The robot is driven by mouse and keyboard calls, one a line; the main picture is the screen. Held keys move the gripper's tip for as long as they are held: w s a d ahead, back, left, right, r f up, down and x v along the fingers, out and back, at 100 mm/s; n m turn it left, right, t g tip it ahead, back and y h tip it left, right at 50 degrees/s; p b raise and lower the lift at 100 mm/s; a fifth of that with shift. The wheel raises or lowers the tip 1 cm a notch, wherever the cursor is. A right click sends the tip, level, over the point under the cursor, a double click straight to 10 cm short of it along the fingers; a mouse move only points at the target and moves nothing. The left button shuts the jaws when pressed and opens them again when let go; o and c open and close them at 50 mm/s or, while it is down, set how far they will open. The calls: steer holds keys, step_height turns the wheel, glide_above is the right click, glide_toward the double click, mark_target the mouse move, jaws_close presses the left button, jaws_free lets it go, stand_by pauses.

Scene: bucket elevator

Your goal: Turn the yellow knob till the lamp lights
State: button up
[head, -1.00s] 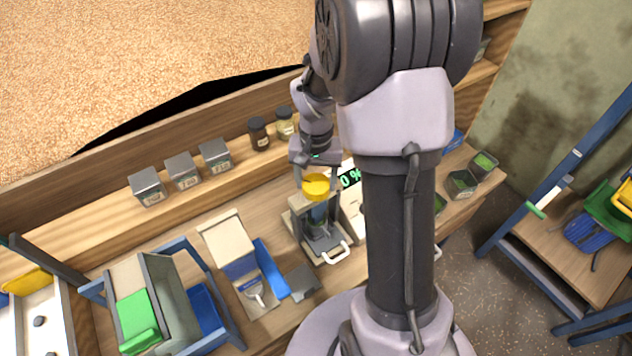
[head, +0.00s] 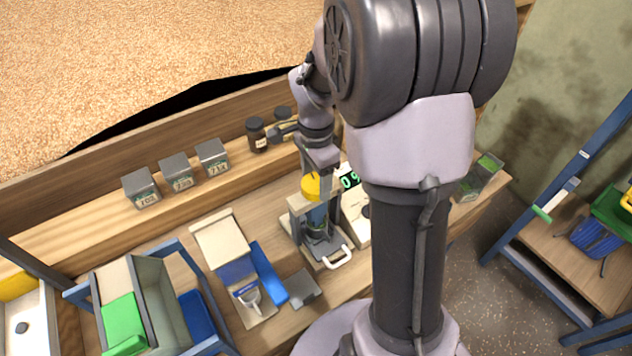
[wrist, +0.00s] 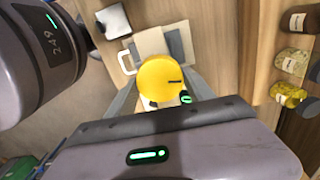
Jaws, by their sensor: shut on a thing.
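The yellow knob (head: 311,186) sits on top of a small press-like stand (head: 320,240) with a clear cylinder and a white handle. It also shows in the wrist view (wrist: 160,78) as a round yellow disc with a dark mark near its right edge. My gripper (wrist: 160,92) is shut on the knob, one grey finger on each side; in the head view my wrist partly covers the knob's top. A small green glowing ring (wrist: 186,99) shows at the knob's near edge in the wrist view; I cannot tell whether it is the lamp.
A white device with a green-digit display (head: 350,179) stands right of the stand, partly hidden by my arm. Dark-lidded tins (head: 177,173) and jars (head: 256,135) line the back shelf. A blue tray (head: 269,272) and bucket frame stand left.

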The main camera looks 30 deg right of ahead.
mark_target(316, 183)
steer(key=m+b, duration=0.2)
steer(key=m, duration=0.2)
steer(key=shift+m, duration=0.3)
steer(key=shift+m+b, duration=0.8)
steer(key=shift+m, duration=1.2)
steer(key=o, duration=1.4)
steer(key=shift+c, duration=0.2)
step_height(316, 183, up, 18)
steer(key=p, duration=0.6)
steer(key=shift+f, duration=0.25)
